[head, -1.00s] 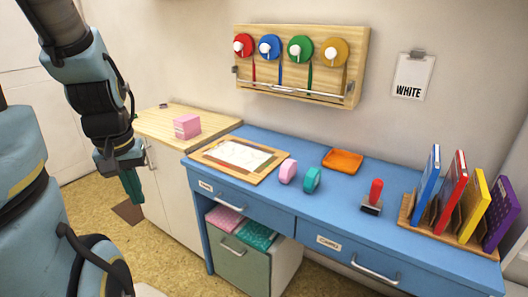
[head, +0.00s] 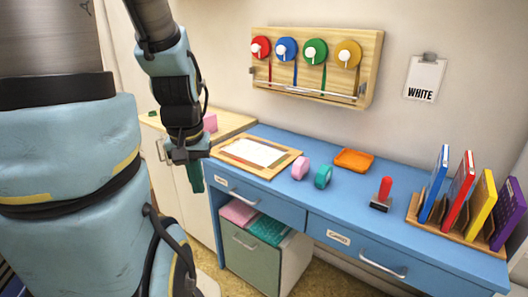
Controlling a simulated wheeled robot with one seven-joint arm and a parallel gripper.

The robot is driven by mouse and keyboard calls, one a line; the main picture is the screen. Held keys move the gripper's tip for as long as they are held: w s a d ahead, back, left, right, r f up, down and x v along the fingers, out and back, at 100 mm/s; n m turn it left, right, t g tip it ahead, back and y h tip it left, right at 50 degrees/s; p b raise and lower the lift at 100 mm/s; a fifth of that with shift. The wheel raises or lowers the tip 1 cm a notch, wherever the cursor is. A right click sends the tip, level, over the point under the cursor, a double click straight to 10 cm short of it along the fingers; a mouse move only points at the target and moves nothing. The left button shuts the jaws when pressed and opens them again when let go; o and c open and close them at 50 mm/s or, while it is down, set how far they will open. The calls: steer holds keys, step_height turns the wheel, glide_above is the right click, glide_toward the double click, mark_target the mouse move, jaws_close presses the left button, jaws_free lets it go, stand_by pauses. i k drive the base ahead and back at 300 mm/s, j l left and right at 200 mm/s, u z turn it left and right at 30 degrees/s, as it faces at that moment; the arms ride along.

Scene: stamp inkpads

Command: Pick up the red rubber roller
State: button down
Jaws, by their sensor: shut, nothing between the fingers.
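The red rubber roller (head: 385,188) stands on the blue desk, right of centre. It shows an upright red handle above a dark, low base; the underside of the base is hidden. My gripper (head: 194,184) hangs down with shut teal fingers and holds nothing. In the picture it is far to the left of the roller, by the left end of the desk, in front of the white cabinet.
On the blue desk (head: 340,205) are a wooden board with paper (head: 290,165), pink (head: 300,166) and teal (head: 323,177) rolls and an orange tray (head: 354,160). A rack of books (head: 440,232) stands right of the roller. A tape rack (head: 375,66) hangs above.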

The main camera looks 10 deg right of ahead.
mark_target(381, 200)
steer(key=i+l+z, duration=0.15)
steer(key=i+z, duration=0.55)
